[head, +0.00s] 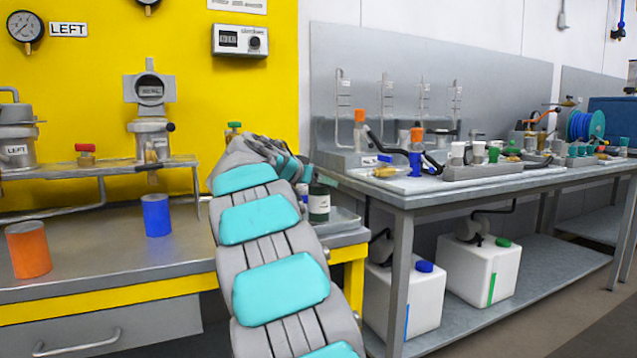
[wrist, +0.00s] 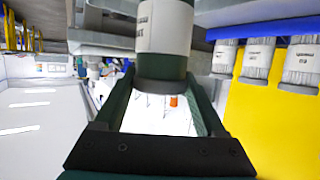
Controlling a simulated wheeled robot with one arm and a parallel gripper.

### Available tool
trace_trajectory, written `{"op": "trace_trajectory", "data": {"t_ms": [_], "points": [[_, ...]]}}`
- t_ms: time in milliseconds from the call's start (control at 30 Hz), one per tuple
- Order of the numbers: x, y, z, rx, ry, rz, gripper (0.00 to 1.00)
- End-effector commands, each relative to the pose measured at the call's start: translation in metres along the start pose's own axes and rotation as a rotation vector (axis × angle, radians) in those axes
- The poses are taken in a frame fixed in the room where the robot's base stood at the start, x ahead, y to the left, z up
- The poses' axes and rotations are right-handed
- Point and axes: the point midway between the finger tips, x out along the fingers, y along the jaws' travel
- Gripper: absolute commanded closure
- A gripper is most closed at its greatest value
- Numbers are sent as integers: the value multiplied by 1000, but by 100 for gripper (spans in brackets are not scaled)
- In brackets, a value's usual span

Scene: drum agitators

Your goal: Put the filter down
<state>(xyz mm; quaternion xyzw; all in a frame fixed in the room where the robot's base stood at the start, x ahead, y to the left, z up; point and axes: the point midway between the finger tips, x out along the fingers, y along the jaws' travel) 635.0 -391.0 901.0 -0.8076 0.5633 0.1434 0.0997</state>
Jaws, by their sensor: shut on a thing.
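My gripper (wrist: 160,82) is shut on the filter (wrist: 165,28), a cylinder with a pale label and a dark green end between the fingers in the wrist view. The filter's far end is cut off by the top of that view. In the head view, a white-labelled cylinder with dark green ends (head: 319,204) shows just right of my arm, above or at a grey tray (head: 345,221). It matches the filter in colour. My arm hides the fingers there, and I cannot tell whether the cylinder touches the tray.
An orange cylinder (head: 28,250) and a blue cylinder (head: 157,215) stand on the left bench (head: 100,262). A raised shelf (head: 100,168) carries metal housings. A grey bench (head: 480,183) crowded with bottles and cups stands right.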

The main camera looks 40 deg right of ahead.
Motion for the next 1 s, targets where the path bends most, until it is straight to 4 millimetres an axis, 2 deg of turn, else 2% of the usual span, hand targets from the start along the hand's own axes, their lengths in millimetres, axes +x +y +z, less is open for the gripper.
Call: {"op": "trace_trajectory", "data": {"t_ms": [167, 200, 400, 767, 867, 1000], "points": [[1, 0, 3, 0, 1, -1, 100], [1, 0, 2, 0, 1, -1, 23], [0, 0, 2, 0, 1, -1, 0], [-2, 0, -2, 0, 1, -1, 0], [-16, 0, -2, 1, 4, -3, 0], [-45, -1, -1, -1, 5, -3, 0]]}}
